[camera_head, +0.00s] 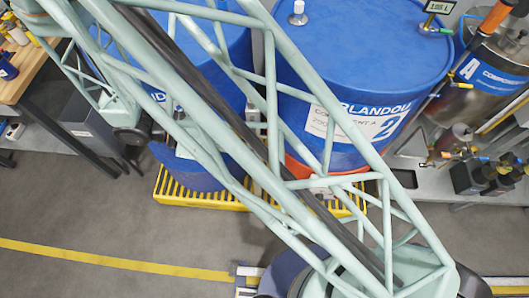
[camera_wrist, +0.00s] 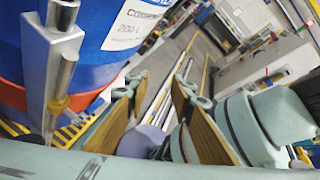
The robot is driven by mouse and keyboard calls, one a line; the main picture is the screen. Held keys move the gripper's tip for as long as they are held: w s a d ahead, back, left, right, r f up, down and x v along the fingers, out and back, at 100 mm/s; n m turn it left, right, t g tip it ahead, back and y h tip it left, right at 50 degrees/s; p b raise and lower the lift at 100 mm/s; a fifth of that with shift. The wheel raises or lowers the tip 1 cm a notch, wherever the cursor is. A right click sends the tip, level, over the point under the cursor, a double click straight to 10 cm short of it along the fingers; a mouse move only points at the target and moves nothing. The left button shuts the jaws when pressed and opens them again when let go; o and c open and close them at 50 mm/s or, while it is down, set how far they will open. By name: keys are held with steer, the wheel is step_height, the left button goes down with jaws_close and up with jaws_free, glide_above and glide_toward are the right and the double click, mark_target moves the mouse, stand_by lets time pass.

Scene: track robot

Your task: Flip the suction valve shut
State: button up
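I cannot tell for sure which part is the suction valve. In the head view a thin pipe with an orange grip (camera_head: 497,16) slants down at the upper right, and a small yellow-handled fitting (camera_head: 462,86) sits along it. In the wrist view a metal pipe with a brass-coloured fitting (camera_wrist: 58,104) runs down a grey bracket beside a blue drum. My gripper (camera_wrist: 155,92) is open in the wrist view, with two tan-padded fingers apart and nothing between them. The pipe is to the left of the fingers, not between them. I cannot make out the gripper in the head view.
Blue drums (camera_head: 355,40) stand on a yellow grated pallet (camera_head: 185,190). My lattice arm crosses the head view and hides parts of them. A steel vessel (camera_head: 490,80) and a bench with dark bottles (camera_head: 468,177) are at right. Floor at lower left is clear.

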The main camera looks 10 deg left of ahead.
steer(key=s+a+f+n+t+y, duration=0.3)
steer(key=s+a+f+n+t, duration=0.3)
steer(key=n, duration=1.1)
steer(key=shift+a+f+t+y+b, duration=0.35)
steer(key=shift+a+f+t, duration=1.5)
steer(key=shift+f+t, duration=1.8)
steer(key=shift+d+f+g, duration=0.1)
steer(key=shift+f+g, duration=0.1)
steer(key=shift+g, duration=0.05)
steer(key=shift+b+x, duration=1.15)
steer(key=shift+x, duration=5.65)
jaws_close()
